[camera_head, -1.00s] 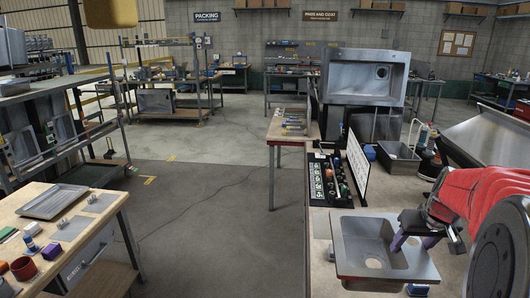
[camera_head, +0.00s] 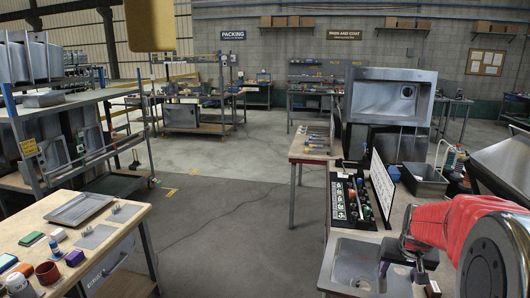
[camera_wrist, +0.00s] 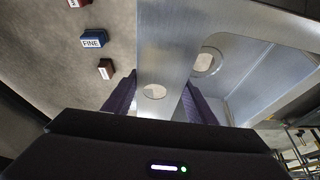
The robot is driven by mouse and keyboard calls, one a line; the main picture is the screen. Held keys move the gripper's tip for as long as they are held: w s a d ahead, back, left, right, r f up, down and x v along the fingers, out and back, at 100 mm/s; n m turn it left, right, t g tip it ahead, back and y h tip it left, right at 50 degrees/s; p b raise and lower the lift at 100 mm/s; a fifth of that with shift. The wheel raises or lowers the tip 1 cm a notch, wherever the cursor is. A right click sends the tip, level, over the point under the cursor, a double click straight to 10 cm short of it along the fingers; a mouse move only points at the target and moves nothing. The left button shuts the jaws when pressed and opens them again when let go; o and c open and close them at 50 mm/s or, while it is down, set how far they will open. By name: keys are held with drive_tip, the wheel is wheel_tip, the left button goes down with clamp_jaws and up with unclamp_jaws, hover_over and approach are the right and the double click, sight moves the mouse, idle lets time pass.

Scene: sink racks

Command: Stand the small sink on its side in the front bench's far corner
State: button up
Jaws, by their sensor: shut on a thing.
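The small sink (camera_head: 341,252) is a grey steel basin with a flat rim, at the bottom right of the head view. It lies roughly level, bowl open upward, over the right-hand bench's near end. My gripper (camera_head: 405,262) is shut on its right-hand rim. In the wrist view, my gripper's two purple fingers (camera_wrist: 157,100) stand on either side of the steel rim (camera_wrist: 165,50), with a round hole in it. The bowl's drain hole (camera_wrist: 208,62) shows beyond. The sink's underside is hidden, so I cannot tell whether it touches the bench.
A black tray of bottles (camera_head: 352,203) and a white board (camera_head: 382,190) stand just behind the sink. A larger sink (camera_head: 390,98) and a grey bin (camera_head: 425,178) stand farther back. The left bench (camera_head: 135,228) holds a metal tray (camera_head: 80,208) and small blocks. Open floor lies between benches.

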sight(350, 283)
drive_tip(key=w+a+f, duration=0.1)
drive_tip(key=a, duration=0.2)
drive_tip(key=w+a+f+n, duration=0.1)
drive_tip(key=a, duration=0.3)
drive_tip(key=w+a+f+n, duration=0.1)
drive_tip(key=a+f, duration=0.1)
drive_tip(key=a, duration=0.2)
drive_tip(key=shift+w+y, duration=0.3)
drive_tip(key=shift+w, duration=0.05)
drive_tip(key=a+f+n+y, duration=0.1)
drive_tip(key=a+f+n, duration=0.2)
drive_tip(key=a, duration=1.1)
drive_tip(key=shift+w+f+t, duration=0.2)
drive_tip(key=shift+w+t, duration=0.1)
drive_tip(key=shift+w, duration=0.05)
drive_tip(key=shift+a, duration=0.1)
